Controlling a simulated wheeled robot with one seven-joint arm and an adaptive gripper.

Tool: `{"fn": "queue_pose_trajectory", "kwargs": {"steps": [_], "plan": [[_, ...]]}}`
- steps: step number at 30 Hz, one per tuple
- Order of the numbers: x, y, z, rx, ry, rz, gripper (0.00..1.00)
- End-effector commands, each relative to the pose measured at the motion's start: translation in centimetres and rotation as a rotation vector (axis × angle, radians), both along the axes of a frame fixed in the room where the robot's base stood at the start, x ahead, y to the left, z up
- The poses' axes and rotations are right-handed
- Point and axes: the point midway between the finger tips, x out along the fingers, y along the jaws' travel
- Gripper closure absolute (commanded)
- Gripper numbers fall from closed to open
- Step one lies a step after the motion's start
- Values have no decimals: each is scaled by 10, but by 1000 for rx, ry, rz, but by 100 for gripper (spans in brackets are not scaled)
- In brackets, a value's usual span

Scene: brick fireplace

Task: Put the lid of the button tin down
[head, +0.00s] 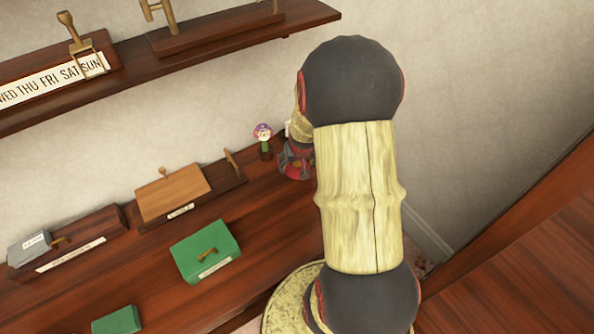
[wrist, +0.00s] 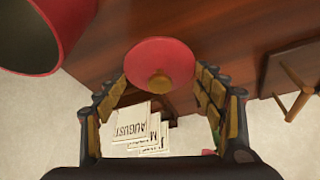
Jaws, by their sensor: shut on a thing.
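The lid of the button tin (wrist: 155,55) is a round red disc with a small gold-brown knob (wrist: 159,84), in the upper middle of the wrist view. My gripper (wrist: 162,82) is shut on it, one jointed black-and-gold finger at each side. A red round open container, apparently the button tin (wrist: 86,30), stands at the upper left of the wrist view, apart from the lid. Its inside is dark.
Paper cards, one reading AUGUST (wrist: 132,122), lie below the lid in the wrist view. A shelf (head: 215,42) is above.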

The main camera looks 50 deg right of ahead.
Motion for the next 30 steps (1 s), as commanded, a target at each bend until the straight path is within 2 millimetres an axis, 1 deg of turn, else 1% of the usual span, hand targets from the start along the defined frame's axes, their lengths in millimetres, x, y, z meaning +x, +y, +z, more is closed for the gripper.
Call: {"fn": "queue_pose_trajectory", "kwargs": {"steps": [3,6,9,16,20,21,30], "plan": [[5,-4,-14,2,2,0,50],[4,-3,-30,3,1,-1,50],[4,-3,-39,2,2,0,50],[4,-4,-38,1,1,0,50],[4,-4,-41,1,1,0,50],[4,-4,-41,1,1,0,30],[4,-4,-40,1,1,0,13]]}}
